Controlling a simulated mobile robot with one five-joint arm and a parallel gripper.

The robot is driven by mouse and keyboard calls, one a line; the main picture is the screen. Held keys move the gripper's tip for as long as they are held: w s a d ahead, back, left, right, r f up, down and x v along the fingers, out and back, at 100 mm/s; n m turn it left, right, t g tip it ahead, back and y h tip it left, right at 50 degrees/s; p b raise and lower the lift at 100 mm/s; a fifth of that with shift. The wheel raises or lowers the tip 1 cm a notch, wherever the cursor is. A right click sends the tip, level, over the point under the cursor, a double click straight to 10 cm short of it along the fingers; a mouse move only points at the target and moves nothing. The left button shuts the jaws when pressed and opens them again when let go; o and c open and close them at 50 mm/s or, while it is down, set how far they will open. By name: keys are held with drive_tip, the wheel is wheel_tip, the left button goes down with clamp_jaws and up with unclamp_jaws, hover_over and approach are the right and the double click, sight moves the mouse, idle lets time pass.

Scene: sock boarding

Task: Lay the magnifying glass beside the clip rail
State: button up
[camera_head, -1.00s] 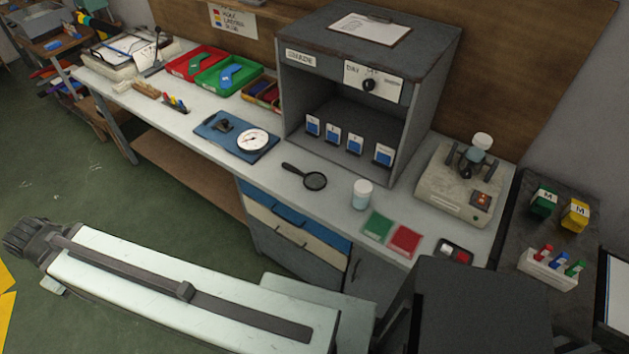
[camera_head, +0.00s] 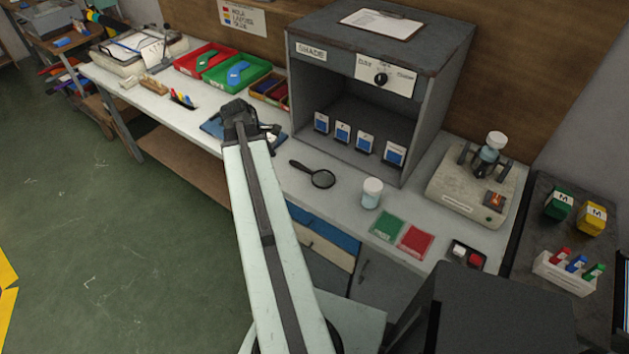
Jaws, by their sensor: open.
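The magnifying glass (camera_head: 321,179), with a dark round rim and black handle, lies flat on the pale workbench in front of the grey shade cabinet. Its handle points to the upper left. What looks like the clip rail (camera_head: 182,98), a small dark strip with coloured clips, is on the bench further left, before the red tray. My gripper (camera_head: 240,112) is empty and open, at the far end of my pale arm, between the clip rail and the magnifying glass in the picture. It hides much of the blue board (camera_head: 211,126) and the dial on it.
Red (camera_head: 201,59) and green (camera_head: 236,74) trays stand at the back. A white-lidded jar (camera_head: 371,194) is close right of the magnifying glass. Green and red swatches (camera_head: 415,241) lie further right. A wooden rack (camera_head: 153,85) sits left of the clip rail.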

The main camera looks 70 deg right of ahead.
drive_tip(key=n+g, duration=0.1)
drive_tip(key=n, duration=0.1)
approach(321, 178)
drive_tip(key=f+b, duration=0.1)
drive_tip(key=d+f+b, duration=0.1)
drive_tip(key=b, duration=0.1)
drive_tip(key=shift+s+f+m, duration=0.25)
drive_tip(key=shift+f+m, duration=0.05)
drive_tip(key=b+x, duration=0.5)
drive_tip(key=shift+s+a+f, duration=0.1)
drive_tip(key=shift+s+f, duration=0.1)
drive_tip(key=shift+s, duration=0.05)
drive_tip(key=shift+r, duration=0.2)
drive_tip(key=c, duration=1.7)
drive_tip(key=shift+w+r+p, duration=0.15)
drive_tip(key=shift+r+p, duration=0.45)
drive_tip(key=shift+p, duration=0.3)
wheel_tip(321, 178, up, 3)
drive_tip(key=p, duration=0.2)
drive_tip(key=shift+p, duration=0.4)
drive_tip(key=a, duration=0.1)
drive_tip(key=w+a, duration=0.1)
drive_tip(key=a, duration=0.1)
drive_tip(key=w+a, duration=0.1)
drive_tip(key=shift+w+a, duration=0.2)
drive_tip(key=shift+a, duration=0.05)
drive_tip(key=shift+f, duration=0.1)
